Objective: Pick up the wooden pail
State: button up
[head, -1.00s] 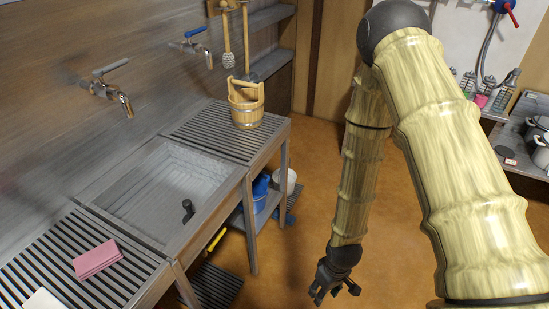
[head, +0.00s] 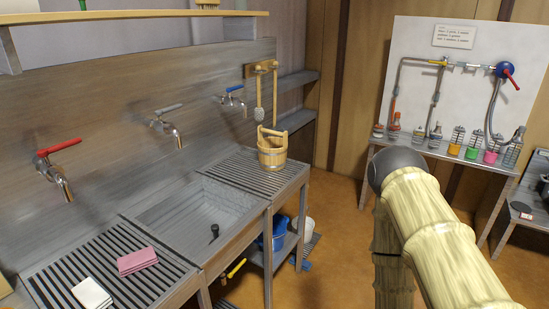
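The wooden pail (head: 272,158) stands upright on the slatted drainboard to the right of the sink basin. It is light wood with metal bands and a raised wooden handle. My arm comes in at the lower right of the head view, well apart from the pail. My gripper is out of the frame below, so its fingers are hidden.
The sink basin (head: 196,212) is left of the pail, with taps on the wall behind. Brushes (head: 259,112) hang behind the pail. A pink cloth (head: 137,261) and a white cloth (head: 91,293) lie on the left drainboard. A blue bucket (head: 279,233) sits on the lower shelf.

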aim_at(272, 150)
jog(key=z, duration=0.3)
jog(key=i, duration=0.9)
jog(key=z, duration=0.05)
